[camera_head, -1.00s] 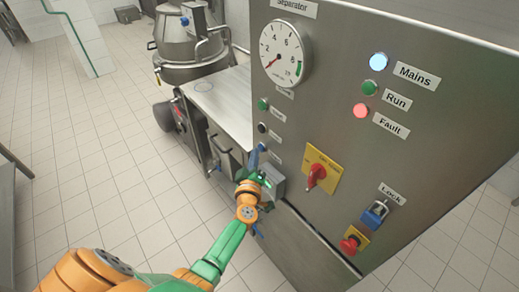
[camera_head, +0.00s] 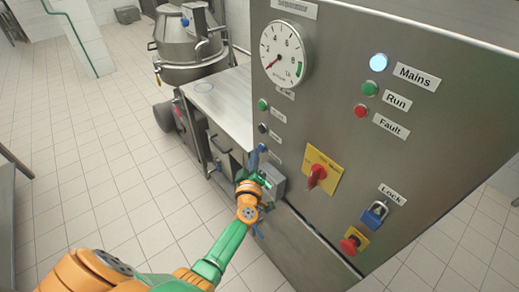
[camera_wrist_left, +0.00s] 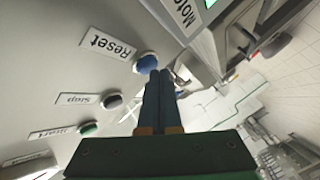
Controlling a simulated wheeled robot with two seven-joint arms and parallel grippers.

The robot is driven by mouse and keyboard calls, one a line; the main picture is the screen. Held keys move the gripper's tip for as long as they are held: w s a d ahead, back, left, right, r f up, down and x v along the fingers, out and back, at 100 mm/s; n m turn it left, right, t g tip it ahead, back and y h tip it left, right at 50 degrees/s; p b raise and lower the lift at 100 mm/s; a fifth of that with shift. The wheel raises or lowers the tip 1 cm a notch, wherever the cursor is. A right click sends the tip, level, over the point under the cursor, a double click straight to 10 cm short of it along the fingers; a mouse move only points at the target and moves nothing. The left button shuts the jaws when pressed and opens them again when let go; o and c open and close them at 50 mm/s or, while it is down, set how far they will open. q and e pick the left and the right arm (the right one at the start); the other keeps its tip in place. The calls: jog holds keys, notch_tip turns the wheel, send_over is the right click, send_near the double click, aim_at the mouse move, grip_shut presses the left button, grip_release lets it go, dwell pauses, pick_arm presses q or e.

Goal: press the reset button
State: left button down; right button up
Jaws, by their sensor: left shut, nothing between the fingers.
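The blue reset button (camera_wrist_left: 146,62) sits on the grey panel beside its "Reset" label (camera_wrist_left: 105,43) in the left wrist view. My left gripper (camera_wrist_left: 160,73) is shut and empty, with its dark blue fingers side by side. Its tips are at the button's edge and overlap it in the picture; I cannot tell how far the button is pushed in. In the head view my left gripper (camera_head: 256,157) is at the panel's left column of buttons, and its fingers mostly hide the reset button. The Fault lamp (camera_head: 361,111) looks dull red. My right gripper is not in view.
A black stop button (camera_head: 263,128) and green start button (camera_head: 263,105) are above. A red-yellow switch (camera_head: 317,174), padlock (camera_head: 375,214) and red knob (camera_head: 350,245) are to the right. A steel table (camera_head: 222,105) stands left of the panel. The Mains lamp (camera_head: 378,62) is lit.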

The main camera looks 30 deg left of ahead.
pick_arm(q)
jog(key=shift+s+a, duration=0.15)
jog(key=shift+s, duration=0.25)
jog(key=s+a+p, duration=0.1)
jog(key=s+a, duration=0.1)
jog(key=s, duration=0.3)
jog(key=shift+s+a+p, duration=0.15)
jog(key=shift+s+p, duration=0.15)
jog(key=shift+p, duration=0.1)
dwell(0.4)
